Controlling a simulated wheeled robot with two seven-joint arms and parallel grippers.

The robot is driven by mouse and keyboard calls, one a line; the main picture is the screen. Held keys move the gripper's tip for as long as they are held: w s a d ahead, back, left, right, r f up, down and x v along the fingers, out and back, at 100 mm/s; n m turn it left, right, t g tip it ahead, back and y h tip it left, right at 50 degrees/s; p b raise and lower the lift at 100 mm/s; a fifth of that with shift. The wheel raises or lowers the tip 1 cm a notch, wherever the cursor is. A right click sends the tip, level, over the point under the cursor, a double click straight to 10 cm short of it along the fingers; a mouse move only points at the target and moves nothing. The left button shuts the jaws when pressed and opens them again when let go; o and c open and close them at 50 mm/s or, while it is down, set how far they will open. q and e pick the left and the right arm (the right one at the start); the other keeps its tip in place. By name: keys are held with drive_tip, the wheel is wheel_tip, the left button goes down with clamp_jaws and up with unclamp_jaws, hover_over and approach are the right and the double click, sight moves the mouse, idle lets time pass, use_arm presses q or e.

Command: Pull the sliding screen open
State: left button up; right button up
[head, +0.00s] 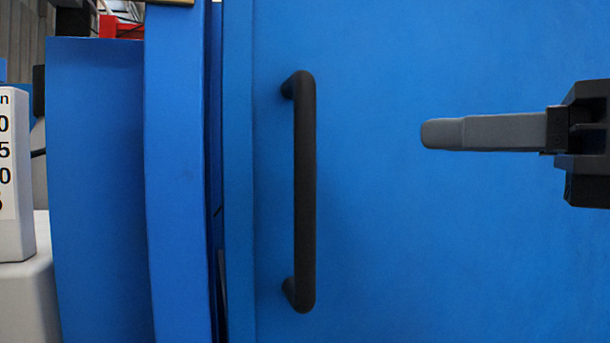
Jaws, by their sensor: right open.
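The sliding screen (390,240) is a large flat blue panel filling the middle and right of the head view. A black vertical bar handle (306,190) is fixed near its left edge by a mount at each end. My right gripper (432,134) comes in from the right, its grey finger pointing left at the upper half of the handle. It is open and empty, with a clear gap between its tip and the handle. One finger shows; the other appears hidden behind it. My left gripper is not in the view.
A blue upright post (175,180) stands just left of the screen's edge, with a narrow dark gap between. Further left are another blue panel (98,190) and a white device with printed numbers (12,235). The space around the handle is free.

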sight(315, 139)
drive_tip(key=p+x, duration=0.1)
drive_tip(key=x, duration=1.4)
drive_tip(key=shift+w+a+r, duration=0.1)
drive_tip(key=shift+w+a, duration=0.1)
clamp_jaws()
